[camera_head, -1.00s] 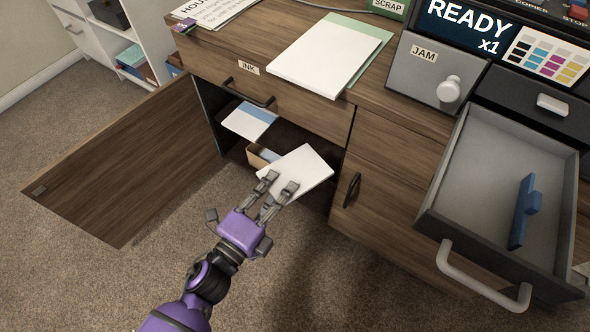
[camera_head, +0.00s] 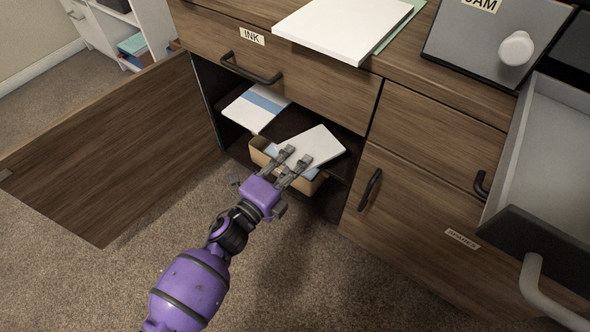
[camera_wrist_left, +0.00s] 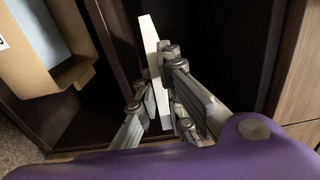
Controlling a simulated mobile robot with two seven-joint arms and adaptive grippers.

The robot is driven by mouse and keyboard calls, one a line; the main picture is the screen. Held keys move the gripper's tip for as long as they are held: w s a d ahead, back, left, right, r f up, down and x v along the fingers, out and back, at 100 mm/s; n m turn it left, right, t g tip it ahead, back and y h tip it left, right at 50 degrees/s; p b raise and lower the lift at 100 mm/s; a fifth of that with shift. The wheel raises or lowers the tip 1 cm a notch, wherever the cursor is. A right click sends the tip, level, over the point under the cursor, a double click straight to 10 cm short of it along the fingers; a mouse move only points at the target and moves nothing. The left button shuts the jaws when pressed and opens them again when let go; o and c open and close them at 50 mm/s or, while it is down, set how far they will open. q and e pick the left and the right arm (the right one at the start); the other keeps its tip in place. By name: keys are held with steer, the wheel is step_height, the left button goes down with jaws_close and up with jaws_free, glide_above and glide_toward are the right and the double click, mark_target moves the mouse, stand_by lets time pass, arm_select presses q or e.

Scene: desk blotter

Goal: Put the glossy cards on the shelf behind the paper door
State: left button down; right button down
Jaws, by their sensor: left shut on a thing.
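The glossy cards (camera_head: 322,142) are a flat white stack in the jaws of my left gripper (camera_head: 296,156). The gripper is shut on their near edge, at the mouth of the open cabinet. In the left wrist view the cards (camera_wrist_left: 150,40) show edge-on between the fingers, beside the edge of a dark shelf board (camera_wrist_left: 112,45). The shelf (camera_head: 289,122) is dark and carries a white pack with a blue band (camera_head: 250,108) at its left. The paper door (camera_head: 110,150) is wooden and stands wide open to the left. My right gripper is not in view.
A cardboard box (camera_head: 258,152) sits below the shelf, under the cards; it also shows in the left wrist view (camera_wrist_left: 45,60). The INK drawer (camera_head: 300,70) is shut above the opening. A grey drawer (camera_head: 550,150) stands open at the right.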

arm_select(q)
steer(key=shift+w+f, duration=0.25)
steer(key=shift+f, duration=0.1)
steer(key=shift+w+f, duration=0.2)
steer(key=f+b, duration=0.2)
steer(key=f, duration=0.1)
steer(key=shift+w+d+f, duration=0.1)
steer(key=shift+w+f, duration=0.1)
steer(key=shift+f, duration=0.05)
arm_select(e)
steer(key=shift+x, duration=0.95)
arm_select(q)
steer(key=shift+f+b, duration=0.15)
steer(key=shift+b, duration=0.2)
steer(key=c, duration=1.9)
jaws_free()
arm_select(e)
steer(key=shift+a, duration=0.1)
